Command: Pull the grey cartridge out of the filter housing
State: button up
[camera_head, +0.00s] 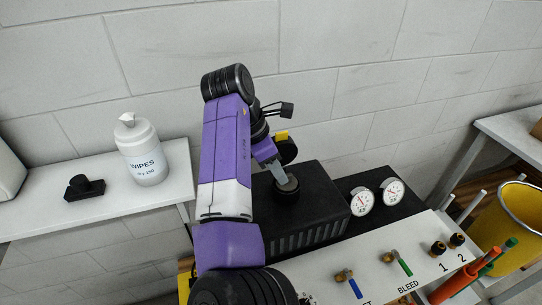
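A black ribbed box (325,207), which looks like the filter housing, stands below and right of my purple arm. A small round grey piece (291,187) shows at its top; it may be the grey cartridge, but most of it is hidden. My gripper (282,176) reaches down to this grey piece from the upper left, and its tip seems to be at or just above it. I cannot tell whether they touch. The fingers are small and partly overlapped by the arm, so their opening does not show.
Two round gauges (377,197) stand right of the box. A white panel (325,271) in front carries blue and green valve handles and black knobs. A yellow bucket (505,215) is at right. A wipes tub (141,152) and a black object (84,187) stand on the left shelf.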

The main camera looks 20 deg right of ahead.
jog(key=shift+x, duration=0.95)
grip_shut()
jog(key=shift+r+p, duration=1.35)
jog(key=shift+p, duration=0.45)
jog(key=shift+r, duration=0.3)
jog(key=shift+r, duration=0.35)
jog(key=shift+r+p, duration=0.3)
jog(key=shift+r, duration=0.05)
jog(key=shift+r, duration=0.3)
